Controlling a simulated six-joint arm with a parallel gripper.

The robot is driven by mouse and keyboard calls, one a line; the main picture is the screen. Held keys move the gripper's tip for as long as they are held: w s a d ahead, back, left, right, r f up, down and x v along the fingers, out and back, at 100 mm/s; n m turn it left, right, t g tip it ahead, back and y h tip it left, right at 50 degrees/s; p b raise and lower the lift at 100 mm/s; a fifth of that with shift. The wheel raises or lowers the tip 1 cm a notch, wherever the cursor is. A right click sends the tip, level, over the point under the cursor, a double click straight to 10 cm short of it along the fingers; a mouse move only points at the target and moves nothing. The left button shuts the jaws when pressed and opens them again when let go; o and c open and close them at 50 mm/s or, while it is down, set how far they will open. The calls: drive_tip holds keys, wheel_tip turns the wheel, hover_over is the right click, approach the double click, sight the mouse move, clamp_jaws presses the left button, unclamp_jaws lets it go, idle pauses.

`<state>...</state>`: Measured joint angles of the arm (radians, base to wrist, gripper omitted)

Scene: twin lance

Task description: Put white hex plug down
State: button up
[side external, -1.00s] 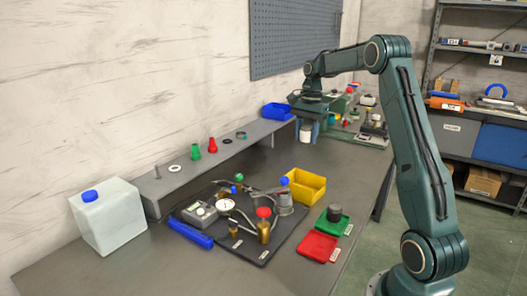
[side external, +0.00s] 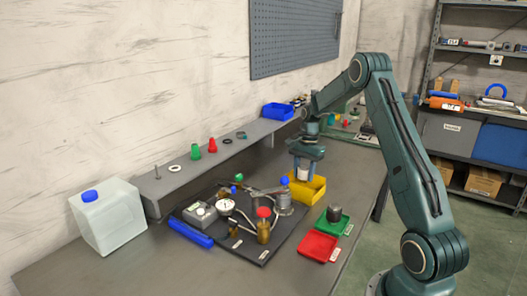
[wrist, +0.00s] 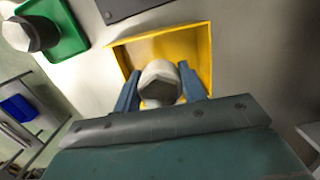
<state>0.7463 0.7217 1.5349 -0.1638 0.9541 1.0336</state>
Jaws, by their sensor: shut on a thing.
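The white hex plug (wrist: 159,82) is between the two blue-grey fingers of my gripper (wrist: 161,90) in the wrist view. In the side view my gripper (side external: 304,168) points down, shut on the plug (side external: 303,175), over the yellow bin (side external: 314,190). The bin also shows in the wrist view (wrist: 205,50), its walls around the plug on the picture. I cannot tell whether the plug touches the bin floor. The lower part of the plug is hidden.
A green tray (side external: 322,228) with a dark grey hex piece (side external: 334,213) and a red tray (side external: 318,248) lie in front of the bin. Bare table lies to the right.

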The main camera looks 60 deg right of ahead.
sight(303, 182)
drive_tip(key=shift+f, duration=2.1)
drive_tip(key=shift+f, duration=0.15)
drive_tip(key=o, duration=1.2)
drive_tip(key=shift+c, duration=0.2)
drive_tip(key=r, duration=0.4)
drive_tip(key=d+r, duration=0.1)
drive_tip(key=r, duration=0.7)
drive_tip(key=shift+d+r, duration=0.1)
drive_tip(key=shift+d, duration=0.1)
